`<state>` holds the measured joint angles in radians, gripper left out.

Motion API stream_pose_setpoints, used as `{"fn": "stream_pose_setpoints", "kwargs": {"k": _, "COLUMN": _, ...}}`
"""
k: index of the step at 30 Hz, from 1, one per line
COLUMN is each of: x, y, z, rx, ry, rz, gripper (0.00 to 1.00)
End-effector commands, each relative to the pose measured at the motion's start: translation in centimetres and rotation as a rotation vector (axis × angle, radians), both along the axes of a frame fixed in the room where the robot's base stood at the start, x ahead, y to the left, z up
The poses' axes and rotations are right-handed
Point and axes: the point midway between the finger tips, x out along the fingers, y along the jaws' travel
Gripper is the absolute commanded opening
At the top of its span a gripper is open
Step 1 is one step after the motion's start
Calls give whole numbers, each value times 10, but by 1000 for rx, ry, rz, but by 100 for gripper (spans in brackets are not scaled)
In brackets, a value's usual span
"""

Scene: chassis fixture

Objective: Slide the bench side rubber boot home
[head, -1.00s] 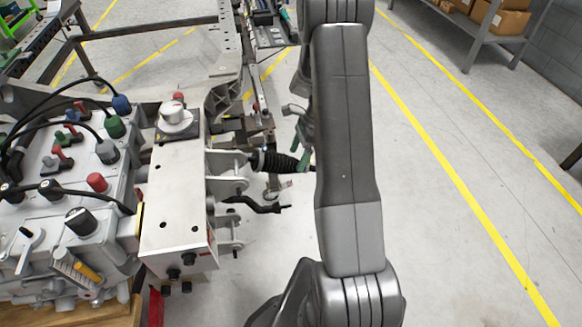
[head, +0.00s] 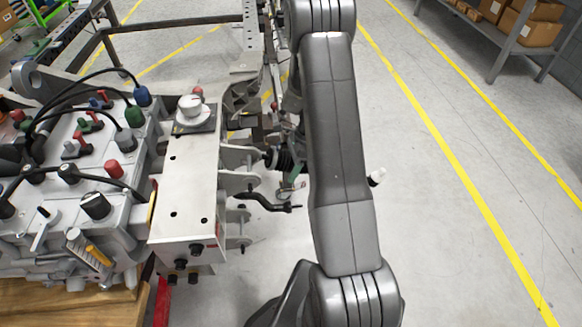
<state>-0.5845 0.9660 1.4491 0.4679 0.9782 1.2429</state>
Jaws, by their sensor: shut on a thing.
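A black ribbed rubber boot (head: 280,159) sits beside a metal bracket (head: 238,158) on the right side of the white block (head: 186,185). Its right end is hidden behind my arm. My gripper (head: 297,160) is mostly hidden behind the same arm, at the right end of the boot. Its fingers barely show, and they are shut on the boot. I cannot see the boot's seating edge clearly. A black cranked handle (head: 268,201) sticks out to the right just below the boot.
A grey machine (head: 95,180) with coloured knobs and black cables fills the left. A small white-and-black piece (head: 377,176) shows right of my arm; I cannot tell what it is. Shelves with boxes (head: 530,25) stand at the back right. The right floor is clear.

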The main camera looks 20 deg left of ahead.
Motion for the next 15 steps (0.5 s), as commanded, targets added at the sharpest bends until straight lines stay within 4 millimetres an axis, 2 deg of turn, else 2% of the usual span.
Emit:
{"fn": "stream_pose_setpoints", "kwargs": {"k": 4, "x": -3, "y": 7, "z": 6, "rx": 1, "ry": -1, "rz": 1, "gripper": 19}}
{"fn": "stream_pose_setpoints", "kwargs": {"k": 10, "x": -23, "y": 39, "z": 25, "rx": 2, "ry": -2, "rz": 3, "gripper": 18}}
{"fn": "stream_pose_setpoints", "kwargs": {"k": 15, "x": -33, "y": 55, "z": 32, "rx": 1, "ry": -1, "rz": 1, "gripper": 18}}
